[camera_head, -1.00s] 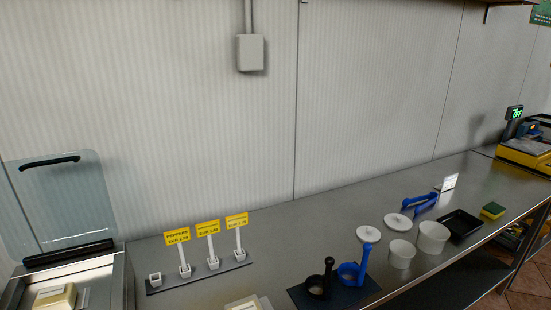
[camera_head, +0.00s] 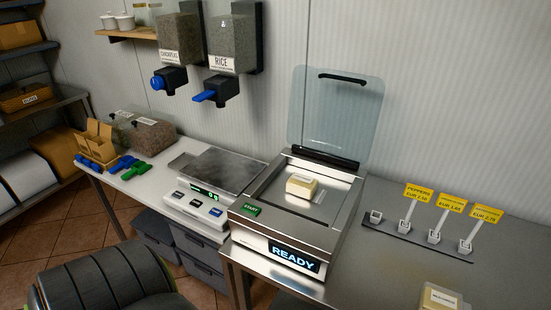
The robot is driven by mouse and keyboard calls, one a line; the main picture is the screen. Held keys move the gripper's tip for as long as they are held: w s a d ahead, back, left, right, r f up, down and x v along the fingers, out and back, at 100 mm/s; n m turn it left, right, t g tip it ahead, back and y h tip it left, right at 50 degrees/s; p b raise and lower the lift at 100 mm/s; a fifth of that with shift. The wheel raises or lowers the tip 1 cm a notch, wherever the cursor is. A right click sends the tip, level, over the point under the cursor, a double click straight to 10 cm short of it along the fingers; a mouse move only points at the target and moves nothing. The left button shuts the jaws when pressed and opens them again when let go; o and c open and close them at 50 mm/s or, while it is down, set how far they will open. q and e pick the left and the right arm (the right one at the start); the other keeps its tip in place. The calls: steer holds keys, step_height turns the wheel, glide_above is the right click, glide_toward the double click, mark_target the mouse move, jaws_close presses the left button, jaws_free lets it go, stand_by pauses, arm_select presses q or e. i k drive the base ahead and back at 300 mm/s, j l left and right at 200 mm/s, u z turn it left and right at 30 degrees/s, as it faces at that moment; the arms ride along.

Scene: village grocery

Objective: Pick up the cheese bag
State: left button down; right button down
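A pale yellow cheese block (camera_head: 301,186) lies in the open chamber of a steel sealing machine (camera_head: 346,222). A clear, shiny bag (camera_head: 322,197) seems to extend to its right; how far it encloses the cheese is hard to tell. The machine's clear lid (camera_head: 336,110) is raised, and its display (camera_head: 294,255) reads READY. A second pale yellow block with a white label (camera_head: 440,297) lies on the steel counter at the bottom right, cut by the frame edge. Neither of my grippers is in view.
A scale (camera_head: 210,180) stands left of the machine. Price signs in a holder (camera_head: 417,243) stand to its right, with bare counter around. Two dispensers (camera_head: 232,45) hang above the scale.

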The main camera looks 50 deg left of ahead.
mark_target(301, 185)
steer(key=u, duration=1.25)
